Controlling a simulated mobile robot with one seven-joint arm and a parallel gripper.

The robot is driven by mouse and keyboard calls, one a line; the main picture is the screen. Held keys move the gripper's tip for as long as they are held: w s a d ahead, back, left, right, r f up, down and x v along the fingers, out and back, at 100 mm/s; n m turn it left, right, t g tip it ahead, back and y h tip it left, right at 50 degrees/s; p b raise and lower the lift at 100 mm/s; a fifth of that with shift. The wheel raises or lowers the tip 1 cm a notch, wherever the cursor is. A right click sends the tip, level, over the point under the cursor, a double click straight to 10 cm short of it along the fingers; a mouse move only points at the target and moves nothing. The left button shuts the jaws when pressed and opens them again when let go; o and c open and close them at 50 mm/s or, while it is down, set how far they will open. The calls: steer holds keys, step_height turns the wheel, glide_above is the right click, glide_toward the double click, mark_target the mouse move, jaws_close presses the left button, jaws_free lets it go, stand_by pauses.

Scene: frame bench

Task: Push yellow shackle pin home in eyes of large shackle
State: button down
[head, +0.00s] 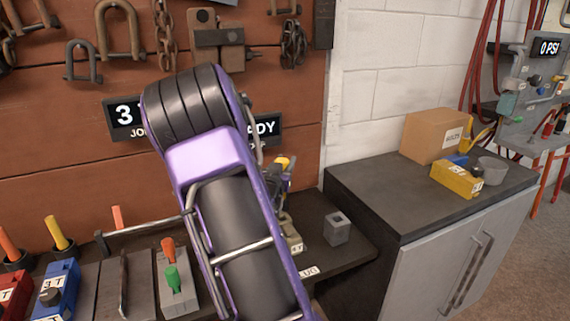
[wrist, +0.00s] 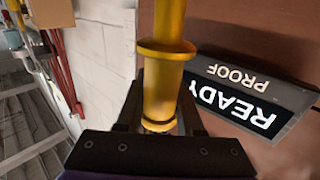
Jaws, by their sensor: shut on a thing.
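In the wrist view the yellow pin (wrist: 164,88) stands between the dark fingers of my gripper (wrist: 160,118), which is shut on it. A wide yellow collar circles the pin, and its upper part runs out of the top of the frame. In the head view a small yellow end of the pin (head: 282,162) shows beside my purple arm, with my gripper (head: 276,184) mostly hidden there. I cannot make out the large shackle or its eyes in either view; my arm covers much of the bench. Whether the pin touches an eye cannot be told.
A tan block marked T (head: 291,236) and a grey square socket block (head: 338,229) stand on the dark bench right of my arm. Coloured pin holders fill the left. Rusty shackles (head: 120,30) hang on the wall. A cardboard box (head: 432,136) sits on the right cabinet.

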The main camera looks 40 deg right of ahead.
step_height(320, 180, down, 6)
steer(key=b, duration=0.4)
steer(key=shift+r, duration=0.2)
steer(key=shift+f, duration=3.45)
stand_by(0.5)
steer(key=shift+c, duration=2.3)
jaws_free()
steer(key=v, duration=1.7)
steer(key=shift+a, duration=0.2)
